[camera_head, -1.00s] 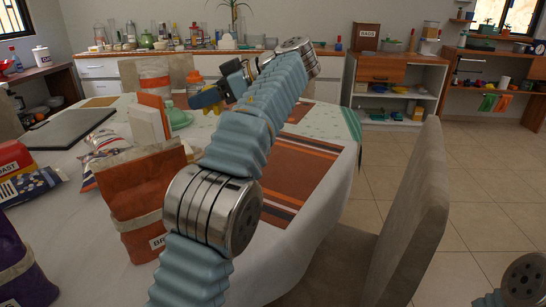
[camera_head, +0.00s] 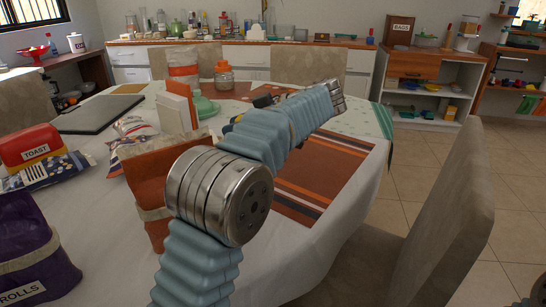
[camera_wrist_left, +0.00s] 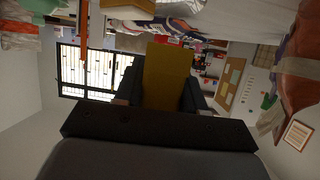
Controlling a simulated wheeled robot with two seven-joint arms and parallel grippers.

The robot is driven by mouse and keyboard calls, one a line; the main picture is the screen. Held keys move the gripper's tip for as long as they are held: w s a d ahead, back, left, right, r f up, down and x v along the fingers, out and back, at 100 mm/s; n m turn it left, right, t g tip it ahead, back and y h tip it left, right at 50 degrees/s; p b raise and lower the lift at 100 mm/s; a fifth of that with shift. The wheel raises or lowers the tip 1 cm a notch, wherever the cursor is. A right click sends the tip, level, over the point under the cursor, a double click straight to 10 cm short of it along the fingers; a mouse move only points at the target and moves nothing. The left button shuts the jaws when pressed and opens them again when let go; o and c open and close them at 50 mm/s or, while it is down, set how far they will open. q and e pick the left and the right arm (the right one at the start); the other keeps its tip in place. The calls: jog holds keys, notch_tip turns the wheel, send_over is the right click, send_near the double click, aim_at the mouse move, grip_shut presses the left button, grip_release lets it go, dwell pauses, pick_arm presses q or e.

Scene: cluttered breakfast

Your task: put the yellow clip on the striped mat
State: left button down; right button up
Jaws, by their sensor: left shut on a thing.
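The striped mat (camera_head: 322,172), orange-brown with dark and pale stripes, lies on the right side of the table, partly behind my left arm. My left gripper (camera_head: 263,100) is mostly hidden by its own arm in the head view, above the far part of the table beyond the mat. In the left wrist view, the yellow clip (camera_wrist_left: 166,78) sits between the two dark fingers, which are shut on it. The clip cannot be made out clearly in the head view. My right gripper is not in view.
An orange bag (camera_head: 150,190) stands close to my left arm. A green-lidded bottle (camera_head: 202,106), an orange-lidded jar (camera_head: 224,78) and upright cards (camera_head: 176,110) stand farther back. A chair (camera_head: 435,215) is at the right edge of the table.

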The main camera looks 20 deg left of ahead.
pick_arm(q)
notch_tip(320, 180, down, 7)
jog(key=shift+f, duration=0.15)
jog(key=shift+f+b, duration=0.35)
jog(key=shift+b, duration=0.1)
jog(key=c, duration=0.7)
grip_release()
jog(key=shift+r, duration=0.1)
jog(key=shift+o, duration=0.2)
